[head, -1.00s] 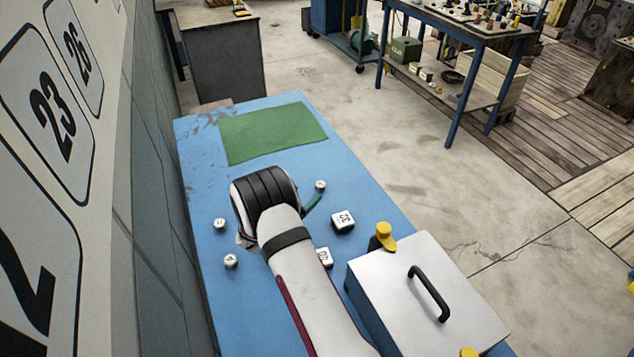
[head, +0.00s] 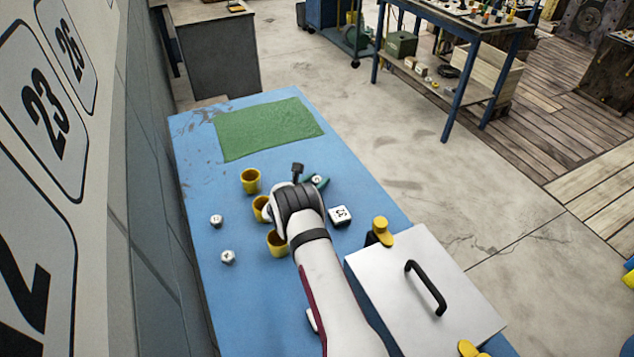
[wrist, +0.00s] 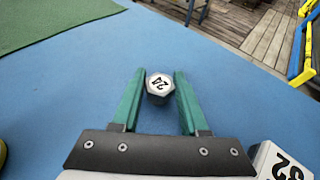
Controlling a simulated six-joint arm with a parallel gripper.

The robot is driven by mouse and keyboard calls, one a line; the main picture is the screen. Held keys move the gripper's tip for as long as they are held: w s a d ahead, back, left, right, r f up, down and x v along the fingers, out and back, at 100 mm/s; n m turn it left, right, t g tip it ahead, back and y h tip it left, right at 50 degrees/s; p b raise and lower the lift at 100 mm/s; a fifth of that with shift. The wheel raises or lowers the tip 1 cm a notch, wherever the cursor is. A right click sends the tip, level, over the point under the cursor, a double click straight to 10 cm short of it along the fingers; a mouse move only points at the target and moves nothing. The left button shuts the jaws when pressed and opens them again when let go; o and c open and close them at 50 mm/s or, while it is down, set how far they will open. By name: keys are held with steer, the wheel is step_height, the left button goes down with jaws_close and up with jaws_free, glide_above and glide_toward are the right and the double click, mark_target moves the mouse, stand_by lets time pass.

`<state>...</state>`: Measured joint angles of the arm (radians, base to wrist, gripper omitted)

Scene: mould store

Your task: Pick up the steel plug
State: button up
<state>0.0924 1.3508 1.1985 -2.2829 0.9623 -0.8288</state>
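A steel plug (wrist: 159,86) with a hexagonal top marked 24 stands on the blue bench between my fingertips. It also shows in the head view (head: 317,179), partly hidden by my fingers. My gripper (wrist: 160,78) has two green fingers, one on each side of the plug. The fingers are apart, with what look like narrow gaps to the plug, and I see no clear grip. In the head view, my gripper (head: 315,181) is low over the bench. Two similar steel plugs (head: 216,220) (head: 228,257) stand at the left of the bench.
Yellow cups (head: 250,181) (head: 277,243) stand left of my gripper; another is partly hidden. A numbered steel block (head: 340,215) sits close to its right. A grey box (head: 420,285) with a black handle stands at the right. The green mat (head: 268,128) beyond is bare.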

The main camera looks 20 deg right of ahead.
jaws_close()
